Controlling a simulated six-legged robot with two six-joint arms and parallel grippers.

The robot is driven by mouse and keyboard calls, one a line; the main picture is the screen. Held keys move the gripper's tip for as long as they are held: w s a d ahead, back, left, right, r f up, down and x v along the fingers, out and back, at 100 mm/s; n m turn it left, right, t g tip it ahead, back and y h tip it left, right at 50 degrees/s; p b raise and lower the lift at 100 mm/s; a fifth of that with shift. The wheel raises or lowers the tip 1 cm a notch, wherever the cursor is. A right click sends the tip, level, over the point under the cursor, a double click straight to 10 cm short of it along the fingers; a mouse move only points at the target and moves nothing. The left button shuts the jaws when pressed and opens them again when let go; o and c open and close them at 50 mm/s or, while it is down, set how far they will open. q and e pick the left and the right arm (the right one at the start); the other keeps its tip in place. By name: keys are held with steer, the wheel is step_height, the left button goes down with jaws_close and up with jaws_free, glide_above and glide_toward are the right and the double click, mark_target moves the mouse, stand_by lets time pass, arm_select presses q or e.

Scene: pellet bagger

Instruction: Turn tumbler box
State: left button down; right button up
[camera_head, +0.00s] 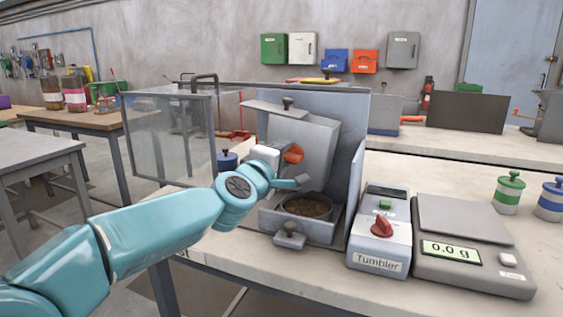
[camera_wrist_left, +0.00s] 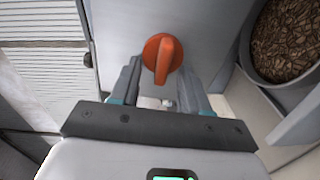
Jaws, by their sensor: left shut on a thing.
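The tumbler box (camera_head: 318,142) is a grey metal box inside an open-fronted grey housing, and it looks tilted. My right gripper is not in view.
A clear guard door (camera_head: 170,138) stands open left of the housing. A control box labelled Tumbler (camera_head: 378,238) with a red knob and a scale reading 0.0 g (camera_head: 470,245) stand to the right. Green and blue banded jars (camera_head: 508,192) stand at the far right.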

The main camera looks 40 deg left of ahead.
arm_select(q)
steer(key=shift+n, duration=0.5)
steer(key=shift+b, duration=0.3)
steer(key=c, duration=0.6)
jaws_free()
steer(key=shift+f, duration=0.1)
steer(key=shift+o, duration=0.2)
steer(key=p+v, duration=0.3)
steer(key=v, duration=1.3)
